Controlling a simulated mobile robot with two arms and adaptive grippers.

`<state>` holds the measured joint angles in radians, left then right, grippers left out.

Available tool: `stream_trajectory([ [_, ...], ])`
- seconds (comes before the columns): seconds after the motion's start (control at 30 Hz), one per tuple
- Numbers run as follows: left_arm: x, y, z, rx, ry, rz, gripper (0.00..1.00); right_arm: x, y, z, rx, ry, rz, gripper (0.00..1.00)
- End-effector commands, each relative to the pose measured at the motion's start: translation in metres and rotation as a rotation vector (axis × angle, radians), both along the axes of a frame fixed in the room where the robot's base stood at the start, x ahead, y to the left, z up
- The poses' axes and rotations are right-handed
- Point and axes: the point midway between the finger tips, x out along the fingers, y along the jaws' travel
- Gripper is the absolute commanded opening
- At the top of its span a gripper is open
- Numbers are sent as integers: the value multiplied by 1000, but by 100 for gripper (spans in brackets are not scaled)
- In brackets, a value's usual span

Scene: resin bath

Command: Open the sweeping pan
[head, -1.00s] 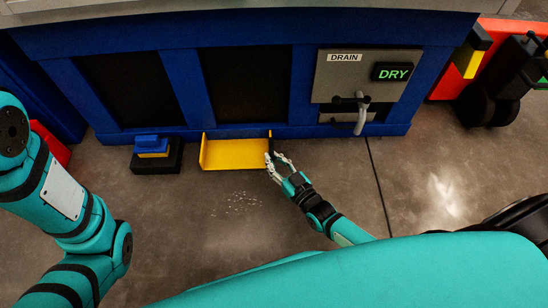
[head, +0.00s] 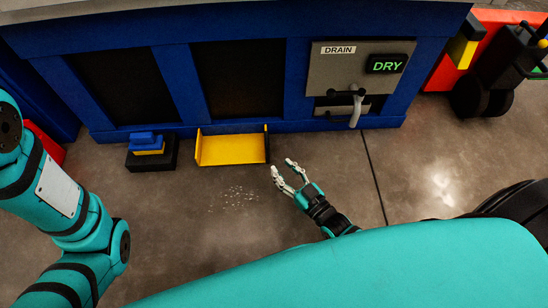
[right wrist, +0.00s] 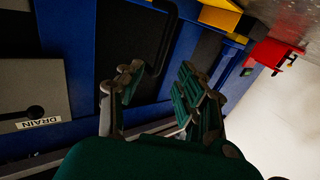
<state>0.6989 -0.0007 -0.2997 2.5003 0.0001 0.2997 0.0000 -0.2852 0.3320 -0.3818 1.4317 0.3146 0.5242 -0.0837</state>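The yellow sweeping pan (head: 232,151) sits on the floor against the base of the blue bath frame, its tray facing out and appearing empty. A raised wall stands at each end. A yellow part that looks like the pan also shows at the top of the right wrist view (right wrist: 220,17). My right gripper (head: 281,167) is open and empty, just right of the pan's right end and apart from it. Its spread fingers show in the right wrist view (right wrist: 160,88) with nothing between them. My left arm is at the left edge; its gripper is out of view.
Pale granules (head: 238,198) lie on the floor before the pan. A blue and yellow block on a black base (head: 151,151) stands left of it. A drain panel (head: 352,75) with a lit DRY display (head: 387,64) is at right. A red cart (head: 500,28) stands far right.

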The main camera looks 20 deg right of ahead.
Motion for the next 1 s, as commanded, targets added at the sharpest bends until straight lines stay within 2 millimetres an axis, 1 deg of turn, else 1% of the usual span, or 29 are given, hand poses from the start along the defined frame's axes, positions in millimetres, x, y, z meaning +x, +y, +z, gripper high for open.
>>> stream_trajectory([
  [0.03,0,0,0,1,0,0,40,-11,-4,-1,-1,3,1,36],
  [0.1,0,0,0,1,0,0,40,-23,-7,0,-1,2,1,36],
  [0.2,0,0,0,1,-1,0,40,-37,-12,-1,-1,2,0,36],
  [0.3,0,0,0,1,-1,0,40,-45,-15,0,0,-1,0,36],
  [0.43,0,0,0,1,-1,0,40,-49,-16,0,0,0,0,36],
  [1.0,0,0,0,1,-1,0,40,-49,-16,0,1,0,0,36],
])
